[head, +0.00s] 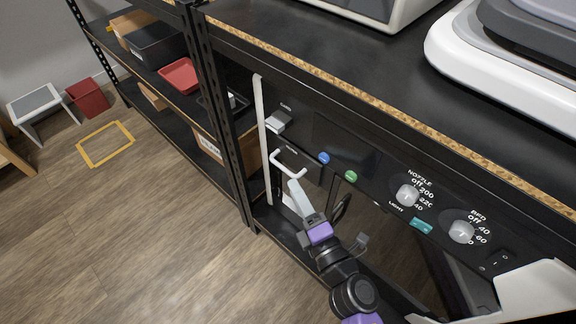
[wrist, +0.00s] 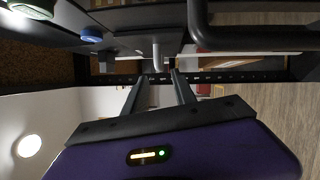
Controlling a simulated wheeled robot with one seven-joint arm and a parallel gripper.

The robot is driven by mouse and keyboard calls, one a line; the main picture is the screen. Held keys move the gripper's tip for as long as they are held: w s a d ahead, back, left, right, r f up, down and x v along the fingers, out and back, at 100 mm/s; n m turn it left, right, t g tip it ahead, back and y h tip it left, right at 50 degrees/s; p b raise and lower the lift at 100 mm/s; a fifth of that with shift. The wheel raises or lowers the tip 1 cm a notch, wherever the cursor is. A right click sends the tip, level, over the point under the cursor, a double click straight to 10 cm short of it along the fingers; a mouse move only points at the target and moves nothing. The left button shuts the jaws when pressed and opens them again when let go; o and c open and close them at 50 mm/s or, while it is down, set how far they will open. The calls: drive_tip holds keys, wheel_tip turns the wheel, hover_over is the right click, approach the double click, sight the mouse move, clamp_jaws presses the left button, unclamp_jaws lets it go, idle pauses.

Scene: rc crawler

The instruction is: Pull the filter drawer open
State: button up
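The filter drawer (head: 302,160) is a dark front on the black machine panel, with a white C-shaped handle (head: 286,167). It looks closed, or nearly so; the head view does not show a clear gap. My gripper (head: 293,184) is just in front of the handle's lower end. In the wrist view, the two fingers of my gripper (wrist: 159,78) are apart with nothing clamped between them. A light grey bar, apparently the handle (wrist: 156,56), stands just beyond the fingertips, in line with the gap. I cannot tell whether they touch it.
A dark loop handle (head: 341,208) sits close beside my gripper. Blue (head: 324,158) and green (head: 351,176) buttons and two knobs (head: 408,195) lie to the right. A white upright strip (head: 262,130) and a shelf post (head: 222,110) stand left. Floor in front is clear.

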sight(285, 168)
drive_tip(key=b+x, duration=0.1)
drive_tip(key=x, duration=0.6)
drive_tip(key=shift+w+a, duration=0.1)
drive_tip(key=shift+w, duration=0.2)
drive_tip(key=shift+r, duration=0.1)
drive_tip(key=shift+c, duration=0.2)
clamp_jaws()
idle(0.9)
